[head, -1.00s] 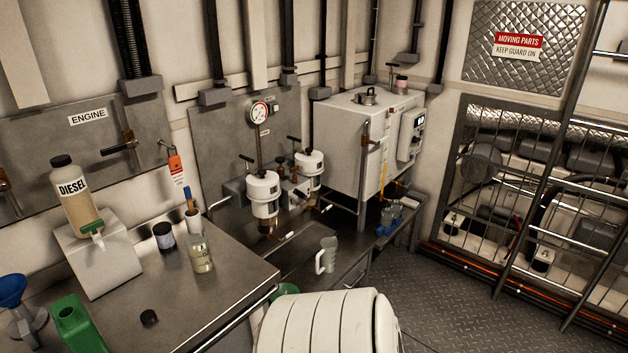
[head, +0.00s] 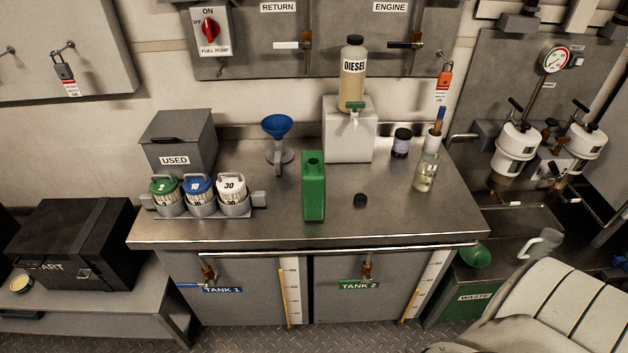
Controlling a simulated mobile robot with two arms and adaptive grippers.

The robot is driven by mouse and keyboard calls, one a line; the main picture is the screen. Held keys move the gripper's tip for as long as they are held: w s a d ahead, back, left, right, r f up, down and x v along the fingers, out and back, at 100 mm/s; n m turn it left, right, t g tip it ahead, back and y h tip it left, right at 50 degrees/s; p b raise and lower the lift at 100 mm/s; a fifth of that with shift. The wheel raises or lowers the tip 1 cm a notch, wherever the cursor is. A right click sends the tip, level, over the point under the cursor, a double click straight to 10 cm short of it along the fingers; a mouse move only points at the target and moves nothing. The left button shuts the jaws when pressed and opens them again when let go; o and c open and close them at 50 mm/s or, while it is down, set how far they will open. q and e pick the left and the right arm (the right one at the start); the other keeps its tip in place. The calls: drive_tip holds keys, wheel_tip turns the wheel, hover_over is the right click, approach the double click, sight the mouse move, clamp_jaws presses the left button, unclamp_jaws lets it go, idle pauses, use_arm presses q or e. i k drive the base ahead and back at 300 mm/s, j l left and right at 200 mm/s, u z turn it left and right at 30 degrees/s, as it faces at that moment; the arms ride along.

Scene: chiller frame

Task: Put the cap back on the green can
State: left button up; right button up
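The green can (head: 314,190) stands upright on the metal bench top, near its middle. Its neck at the top shows a dark opening with no cap on it. A small black cap (head: 360,200) lies on the bench just to the right of the can, apart from it. Neither of my grippers shows in the head view.
The steel bench (head: 410,222) also holds a blue funnel (head: 277,127) on a stand, a diesel bottle (head: 353,75) on a white block (head: 349,137), a dark jar (head: 401,143), a glass bottle (head: 427,170) and a rack of lidded pots (head: 201,196). The front right bench top is clear.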

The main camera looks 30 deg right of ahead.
sight(313, 171)
drive_tip(key=z, duration=1.4)
drive_tip(key=i+j+z, duration=0.1)
drive_tip(key=j+z, duration=0.8)
drive_tip(key=j, duration=0.15)
drive_tip(key=j+z, duration=0.5)
drive_tip(key=k+j, duration=0.05)
